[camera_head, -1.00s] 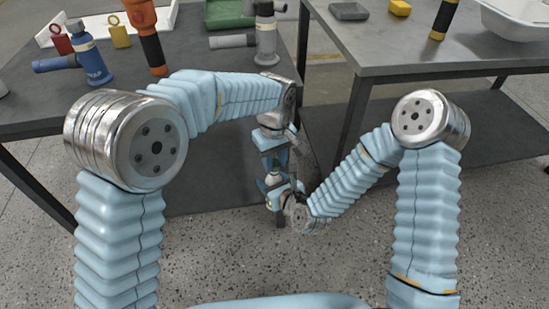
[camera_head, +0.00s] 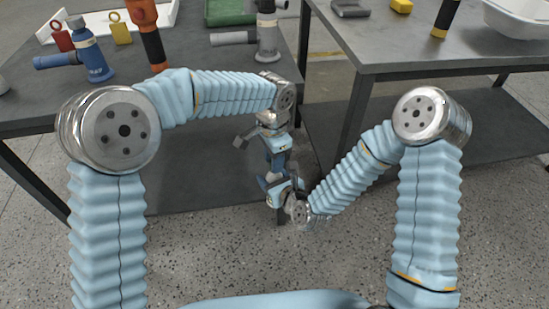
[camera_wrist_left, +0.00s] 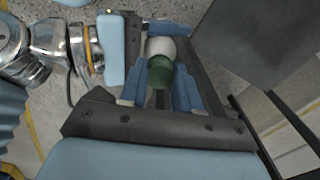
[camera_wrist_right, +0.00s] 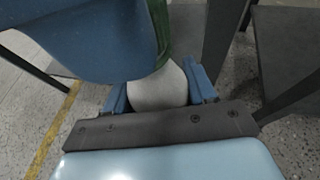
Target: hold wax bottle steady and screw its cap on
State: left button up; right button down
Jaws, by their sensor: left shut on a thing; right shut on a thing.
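The wax bottle (camera_wrist_right: 160,90) has a pale whitish body, and a green cap (camera_wrist_left: 160,73) is at its neck in the left wrist view. My left gripper (camera_head: 277,161) is shut on the green cap from above. My right gripper (camera_head: 277,187) is lower and shut on the bottle body. In the right wrist view the left gripper's blue part covers much of the bottle's upper end, with only a green strip showing. The grippers hide most of the bottle in the head view. I cannot tell how far the cap is screwed down.
Both grippers are in front of the gap between two dark tables. The left table (camera_head: 195,60) holds a blue torch-like tool (camera_head: 90,55), a grey one (camera_head: 266,35) and an orange-black tool (camera_head: 148,35). The right table (camera_head: 400,55) holds a white basin (camera_head: 515,22).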

pick_arm(q)
jog(key=m, duration=0.6)
jog(key=shift+w, duration=0.1)
jog(key=m, duration=0.3)
jog(key=shift+m, duration=0.3)
jog(key=m, duration=0.7)
jog(key=shift+w+m, duration=0.1)
jog(key=shift+m, duration=0.3)
jog(key=o, duration=1)
jog(key=shift+d, duration=0.1)
